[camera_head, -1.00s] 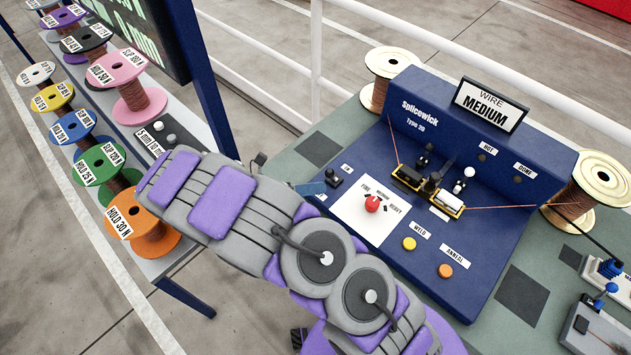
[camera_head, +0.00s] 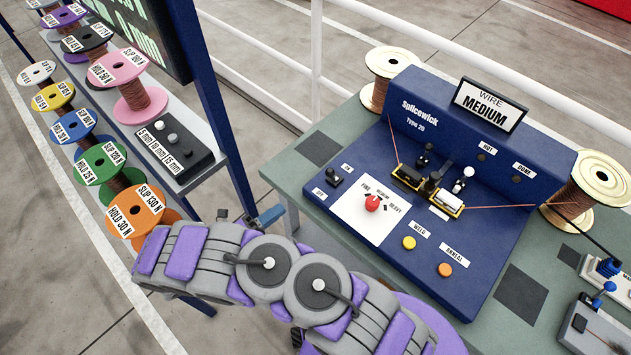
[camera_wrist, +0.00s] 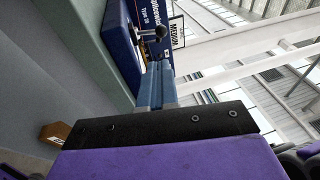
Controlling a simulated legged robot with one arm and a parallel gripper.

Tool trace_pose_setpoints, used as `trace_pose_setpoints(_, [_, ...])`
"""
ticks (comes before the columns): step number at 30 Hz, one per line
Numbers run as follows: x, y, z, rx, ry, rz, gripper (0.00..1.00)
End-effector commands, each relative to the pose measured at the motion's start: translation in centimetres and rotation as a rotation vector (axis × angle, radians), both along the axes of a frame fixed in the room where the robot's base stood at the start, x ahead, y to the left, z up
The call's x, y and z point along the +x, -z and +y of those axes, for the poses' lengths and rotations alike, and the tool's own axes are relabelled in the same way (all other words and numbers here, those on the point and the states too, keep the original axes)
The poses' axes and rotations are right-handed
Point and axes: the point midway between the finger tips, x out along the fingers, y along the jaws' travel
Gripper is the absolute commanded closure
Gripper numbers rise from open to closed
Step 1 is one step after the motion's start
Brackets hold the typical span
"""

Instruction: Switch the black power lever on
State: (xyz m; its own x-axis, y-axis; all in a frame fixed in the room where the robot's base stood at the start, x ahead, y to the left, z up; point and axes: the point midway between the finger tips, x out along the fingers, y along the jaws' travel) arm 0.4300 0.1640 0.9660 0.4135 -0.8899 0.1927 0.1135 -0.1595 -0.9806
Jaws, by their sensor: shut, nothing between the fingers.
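The black power lever (camera_head: 333,178) stands at the left edge of the blue Splicewick machine (camera_head: 440,255), between an upper label and a lower label. Which way it leans is too small to tell in the head view. In the wrist view, a black lever with a round knob (camera_wrist: 158,32) sticks out from the blue machine side, just beyond my fingertips. My gripper (camera_head: 271,215) is at the table's left edge, left of and below the lever in the head view, apart from it. Its blue fingers (camera_wrist: 155,88) are shut and empty.
A white card with a red knob (camera_head: 372,203) lies right of the lever. A yellow button (camera_head: 409,243) and an orange button (camera_head: 445,269) sit nearer. A rack of wire spools (camera_head: 135,210) stands left. The green table (camera_head: 283,170) has bare room left of the machine.

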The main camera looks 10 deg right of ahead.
Motion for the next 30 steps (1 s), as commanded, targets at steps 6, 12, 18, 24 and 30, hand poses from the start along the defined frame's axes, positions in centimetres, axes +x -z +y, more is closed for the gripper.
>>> trace_pose_setpoints(6, [0.1,0.0,-0.2,0.0,0.001,0.0,1.0])
trace_pose_setpoints(12, [1.0,-0.4,-2.4,-0.002,0.004,0.002,1.0])
trace_pose_setpoints(18, [2.6,-1.2,-5.9,-0.002,0.005,0.0,1.0])
trace_pose_setpoints(24, [4.1,-1.9,-9.3,-0.002,0.006,0.001,1.0])
trace_pose_setpoints(30, [5.3,-2.5,-11.4,-0.001,0.002,-0.002,1.0])
